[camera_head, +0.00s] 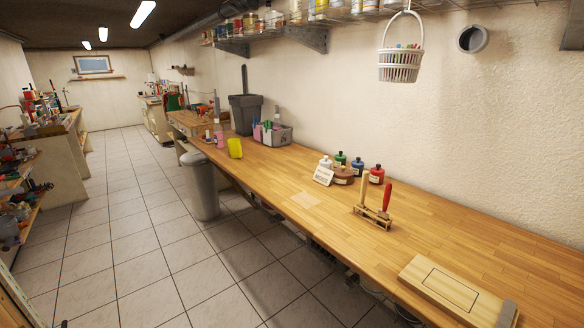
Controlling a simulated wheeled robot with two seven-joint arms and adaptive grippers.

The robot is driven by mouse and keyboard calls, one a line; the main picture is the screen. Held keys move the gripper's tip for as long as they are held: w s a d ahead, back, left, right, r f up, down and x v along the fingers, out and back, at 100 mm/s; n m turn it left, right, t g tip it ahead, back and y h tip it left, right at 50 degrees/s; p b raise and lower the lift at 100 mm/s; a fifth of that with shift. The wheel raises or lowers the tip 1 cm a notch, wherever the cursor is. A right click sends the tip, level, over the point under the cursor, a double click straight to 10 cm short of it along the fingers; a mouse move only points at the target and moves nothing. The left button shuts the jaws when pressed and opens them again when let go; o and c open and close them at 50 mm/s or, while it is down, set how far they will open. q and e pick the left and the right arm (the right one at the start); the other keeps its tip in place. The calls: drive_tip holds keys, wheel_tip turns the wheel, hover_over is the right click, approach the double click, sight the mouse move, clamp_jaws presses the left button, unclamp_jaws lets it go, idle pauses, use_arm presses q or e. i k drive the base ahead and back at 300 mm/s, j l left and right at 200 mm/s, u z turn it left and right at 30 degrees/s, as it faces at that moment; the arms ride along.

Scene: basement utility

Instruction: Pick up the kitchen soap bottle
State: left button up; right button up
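I cannot tell for certain which thing is the kitchen soap bottle. A small pink bottle-like item (220,139) stands on the long wooden workbench (270,180), left of a yellow cup (235,148). Neither of my grippers shows in the head view.
A grey caddy (279,135) and a dark bin (246,114) stand on the bench. A tool stand (374,215) and a wooden block (455,290) are nearer. A white basket (400,67) hangs above. A grey trash can (200,187) stands on the floor; the tiled aisle is clear.

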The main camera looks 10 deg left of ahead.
sight(218, 140)
drive_tip(key=i+j, duration=0.35)
drive_tip(key=i+j+z, duration=0.1)
drive_tip(key=i+j, duration=0.3)
drive_tip(key=j, duration=0.15)
drive_tip(key=i+j, duration=0.7)
drive_tip(key=j, duration=0.25)
drive_tip(key=i+j+z, duration=0.1)
drive_tip(key=i+j, duration=1.4)
drive_tip(key=i+z, duration=0.05)
